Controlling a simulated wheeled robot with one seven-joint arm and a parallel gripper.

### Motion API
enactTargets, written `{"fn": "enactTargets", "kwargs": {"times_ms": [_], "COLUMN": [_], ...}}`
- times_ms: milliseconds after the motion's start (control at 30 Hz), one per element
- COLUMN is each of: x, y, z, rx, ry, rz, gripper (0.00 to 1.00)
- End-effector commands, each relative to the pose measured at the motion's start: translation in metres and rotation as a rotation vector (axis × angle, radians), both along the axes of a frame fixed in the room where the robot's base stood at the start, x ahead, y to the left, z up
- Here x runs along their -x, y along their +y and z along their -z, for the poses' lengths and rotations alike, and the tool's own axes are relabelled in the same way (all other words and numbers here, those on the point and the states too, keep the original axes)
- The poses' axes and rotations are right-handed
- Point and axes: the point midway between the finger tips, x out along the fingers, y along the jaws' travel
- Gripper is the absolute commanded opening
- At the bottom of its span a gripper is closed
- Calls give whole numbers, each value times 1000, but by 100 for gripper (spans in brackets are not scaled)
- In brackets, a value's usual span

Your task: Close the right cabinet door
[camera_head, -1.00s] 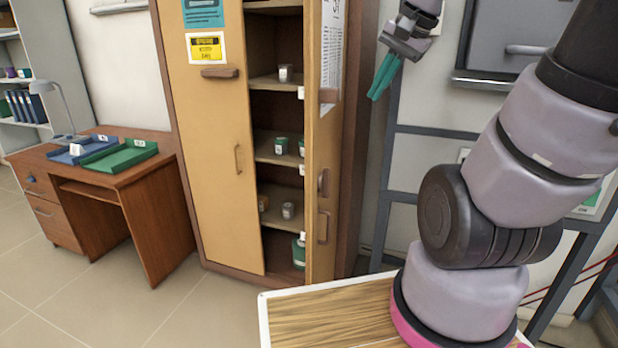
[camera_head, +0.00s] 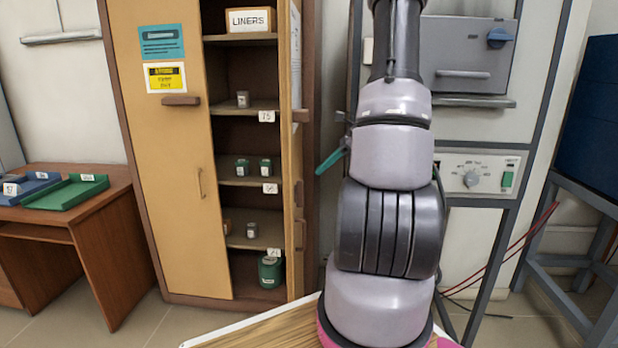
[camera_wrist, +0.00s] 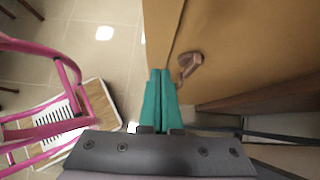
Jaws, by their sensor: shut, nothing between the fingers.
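The tall cabinet (camera_head: 207,200) has a shut left door (camera_head: 160,200). Its right door (camera_head: 295,170) stands open, swung outward and seen nearly edge-on in the head view, with handles on its outer side. My gripper (camera_head: 333,160) has teal fingers and is just right of that door, partly hidden behind my arm. In the wrist view the shut, empty fingers (camera_wrist: 161,95) are beside a yellow-brown door panel (camera_wrist: 225,40) and near its brown handle (camera_wrist: 189,65). I cannot tell whether the fingers touch the door.
Shelves hold small jars, a green container (camera_head: 270,271) and a LINERS box (camera_head: 248,20). A desk (camera_head: 100,225) with blue and green trays stands left. A furnace (camera_head: 465,60) on a frame stands right, with cables below. Floor (camera_head: 150,325) is clear before the left door.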

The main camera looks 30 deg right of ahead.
Motion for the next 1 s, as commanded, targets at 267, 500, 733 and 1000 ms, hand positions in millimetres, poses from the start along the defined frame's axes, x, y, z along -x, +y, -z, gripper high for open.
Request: {"fn": "enactTargets", "kwargs": {"times_ms": [267, 500, 733, 1000], "x": [-18, -30, -32, -33], "y": [32, 50, 54, 55], "z": [36, 58, 62, 62], "rx": [-2, 0, 2, 2], "ry": [2, 2, 0, 0], "rz": [-4, -4, -4, -3], "gripper": [0, 0, 0, 0]}}
